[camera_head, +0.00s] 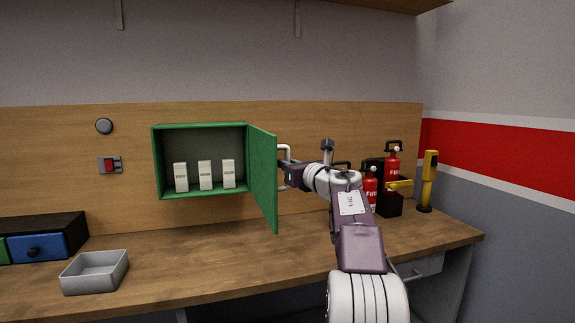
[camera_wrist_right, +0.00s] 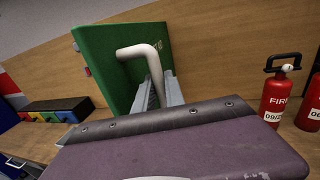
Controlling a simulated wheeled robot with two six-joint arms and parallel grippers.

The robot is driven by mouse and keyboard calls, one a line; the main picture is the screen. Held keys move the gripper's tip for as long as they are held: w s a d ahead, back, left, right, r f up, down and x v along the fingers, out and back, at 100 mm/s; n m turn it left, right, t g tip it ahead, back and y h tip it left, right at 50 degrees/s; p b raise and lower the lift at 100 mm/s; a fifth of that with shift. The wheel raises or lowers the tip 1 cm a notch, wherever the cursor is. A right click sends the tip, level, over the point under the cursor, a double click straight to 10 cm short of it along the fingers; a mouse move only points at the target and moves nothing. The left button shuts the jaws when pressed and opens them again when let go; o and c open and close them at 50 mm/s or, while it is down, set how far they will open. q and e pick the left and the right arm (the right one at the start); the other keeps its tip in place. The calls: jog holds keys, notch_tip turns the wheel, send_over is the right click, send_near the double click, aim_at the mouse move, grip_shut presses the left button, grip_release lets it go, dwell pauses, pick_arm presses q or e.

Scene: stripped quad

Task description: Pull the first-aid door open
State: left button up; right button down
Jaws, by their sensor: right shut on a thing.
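The green first-aid cabinet (camera_head: 157,165) is on the wooden back panel, with several white boxes (camera_head: 205,175) on its floor. Its green door (camera_head: 263,180) is hinged on the right and stands wide open, swung out toward me. The door also shows in the right wrist view (camera_wrist_right: 105,60), with its white bar handle (camera_wrist_right: 140,52). My right gripper (camera_head: 284,172) is at the outer face of the door and shut on the handle (camera_head: 286,148). In the right wrist view its fingers (camera_wrist_right: 160,95) are around the handle's lower part. My left gripper is not in view.
Red fire extinguishers (camera_head: 392,168) and a yellow post-like tool (camera_head: 429,180) stand right of my arm. A grey tray (camera_head: 95,272) and a drawer unit (camera_head: 45,235) are on the left. The bench (camera_head: 200,262) is clear below the cabinet. A red switch (camera_head: 109,165) is on the panel.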

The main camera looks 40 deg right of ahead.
jog(key=shift+d+f, duration=0.25)
jog(key=c, duration=1.8)
grip_release()
jog(key=shift+o, duration=0.5)
jog(key=shift+w, duration=0.1)
jog(key=s+a+b, duration=0.1)
jog(key=s+b, duration=0.1)
jog(key=s, duration=0.7)
jog(key=shift+a+f, duration=0.1)
